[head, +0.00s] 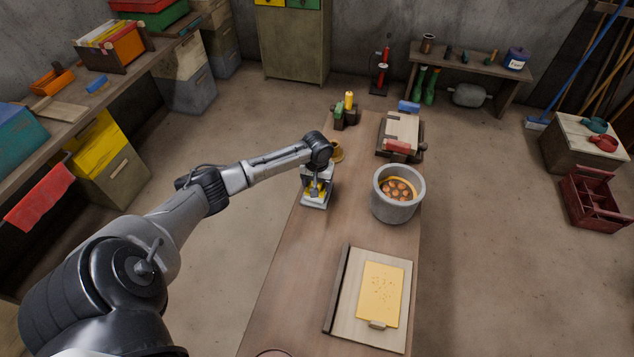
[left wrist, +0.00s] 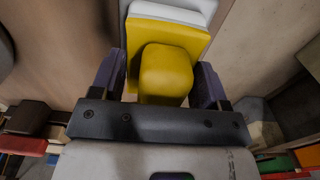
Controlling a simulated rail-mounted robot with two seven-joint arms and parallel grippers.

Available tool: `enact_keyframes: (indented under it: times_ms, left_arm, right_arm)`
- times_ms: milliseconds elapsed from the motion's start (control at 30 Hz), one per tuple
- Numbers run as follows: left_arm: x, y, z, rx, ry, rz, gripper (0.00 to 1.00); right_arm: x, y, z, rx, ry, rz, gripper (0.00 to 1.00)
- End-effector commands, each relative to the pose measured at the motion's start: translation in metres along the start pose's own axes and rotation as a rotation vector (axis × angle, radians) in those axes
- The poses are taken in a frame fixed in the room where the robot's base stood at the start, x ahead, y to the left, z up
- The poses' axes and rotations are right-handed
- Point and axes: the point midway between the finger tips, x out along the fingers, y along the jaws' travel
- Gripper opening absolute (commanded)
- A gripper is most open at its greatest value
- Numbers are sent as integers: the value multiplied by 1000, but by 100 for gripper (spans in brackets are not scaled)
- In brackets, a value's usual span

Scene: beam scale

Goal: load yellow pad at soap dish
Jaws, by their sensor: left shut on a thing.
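In the head view, my left gripper (head: 317,186) is over the left edge of the wooden bench, beside a small white dish (head: 315,204). In the left wrist view, its dark fingers (left wrist: 163,82) are shut on the raised block of a yellow pad (left wrist: 165,70). The pad's flat yellow part lies against a white piece (left wrist: 175,10), which looks like the dish. I cannot tell whether the pad rests on the dish or is held just above it. In the head view, only bits of yellow show between the fingers. My right gripper is not in view.
A grey pot (head: 395,210) with orange round pieces stands right of the gripper. A board with a yellow sheet (head: 380,295) lies at the bench's front. A wooden box (head: 402,135) and green and yellow items (head: 346,110) stand farther back.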

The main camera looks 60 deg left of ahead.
Motion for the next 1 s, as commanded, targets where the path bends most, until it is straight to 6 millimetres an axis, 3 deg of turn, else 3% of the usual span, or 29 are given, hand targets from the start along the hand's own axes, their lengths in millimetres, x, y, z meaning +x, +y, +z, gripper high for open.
enact_keyframes:
  times_ms: [1000]
  left_arm:
    - [2, 0, 0, 0, 0, -1, 50]
  right_arm:
    - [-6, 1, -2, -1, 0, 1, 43]
